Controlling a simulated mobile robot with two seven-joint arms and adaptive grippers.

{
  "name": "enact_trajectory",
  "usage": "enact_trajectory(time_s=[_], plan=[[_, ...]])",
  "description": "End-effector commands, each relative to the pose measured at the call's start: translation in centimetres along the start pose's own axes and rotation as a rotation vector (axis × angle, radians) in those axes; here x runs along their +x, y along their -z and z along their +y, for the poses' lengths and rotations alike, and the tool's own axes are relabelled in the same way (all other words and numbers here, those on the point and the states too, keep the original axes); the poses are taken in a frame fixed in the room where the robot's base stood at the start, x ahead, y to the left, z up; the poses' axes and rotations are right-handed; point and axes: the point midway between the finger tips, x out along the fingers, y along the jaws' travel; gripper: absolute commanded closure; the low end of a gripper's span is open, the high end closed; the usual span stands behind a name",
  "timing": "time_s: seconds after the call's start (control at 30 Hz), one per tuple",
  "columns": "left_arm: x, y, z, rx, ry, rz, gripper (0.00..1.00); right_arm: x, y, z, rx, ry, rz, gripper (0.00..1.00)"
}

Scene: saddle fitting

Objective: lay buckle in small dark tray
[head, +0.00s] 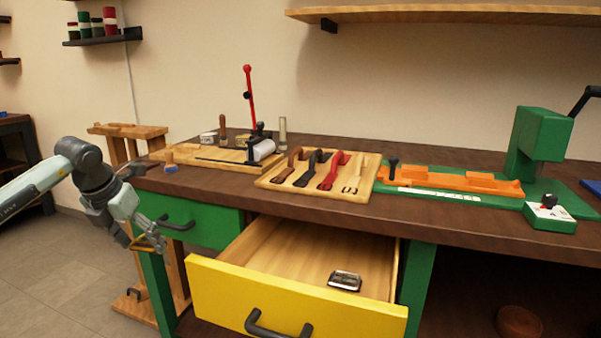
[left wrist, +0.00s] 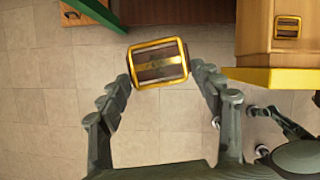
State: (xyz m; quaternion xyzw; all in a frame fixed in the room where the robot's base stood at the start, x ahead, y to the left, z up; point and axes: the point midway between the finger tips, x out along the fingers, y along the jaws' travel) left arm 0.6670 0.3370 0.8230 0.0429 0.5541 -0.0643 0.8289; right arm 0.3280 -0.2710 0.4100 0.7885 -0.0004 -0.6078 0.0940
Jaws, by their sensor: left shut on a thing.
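My left gripper (head: 150,243) is shut on a brass-framed buckle (head: 141,243), in front of the bench's left end and below the top. In the left wrist view the buckle (left wrist: 158,63) sits between the two fingertips, slightly tilted, with a brass rim and darker bars. A small dark flat thing (head: 132,169) at the bench's left corner looks like the small dark tray. It is partly behind my arm, and its inside is not clear. My right gripper is not in view.
A yellow-fronted drawer (head: 290,300) stands open with another buckle (head: 345,281) inside; most of its floor is bare. A green drawer (head: 190,225) beside it is closed. A wooden board of tools (head: 265,183) and an orange fixture (head: 450,180) stand on the bench.

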Motion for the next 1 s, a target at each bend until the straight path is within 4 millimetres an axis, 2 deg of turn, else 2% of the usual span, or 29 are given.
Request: enact_trajectory(time_s=[0.2,0.47,0.67,0.87,1.0], plan=[[-0.8,1.1,3.5,-0.05,-0.022,0.0,0.64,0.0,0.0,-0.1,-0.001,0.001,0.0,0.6],[-0.2,2.1,2.0,0.15,0.062,0.0,0.64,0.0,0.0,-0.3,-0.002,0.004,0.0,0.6],[0.3,3.5,0.6,0.387,0.162,0.002,0.64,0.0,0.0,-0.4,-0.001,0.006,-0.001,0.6],[0.9,5.7,-1.3,0.746,0.314,0.001,0.64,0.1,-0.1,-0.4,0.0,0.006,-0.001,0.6],[1.2,7.7,-2.9,1.075,0.45,0.0,0.64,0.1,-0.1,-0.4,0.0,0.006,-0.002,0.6]])
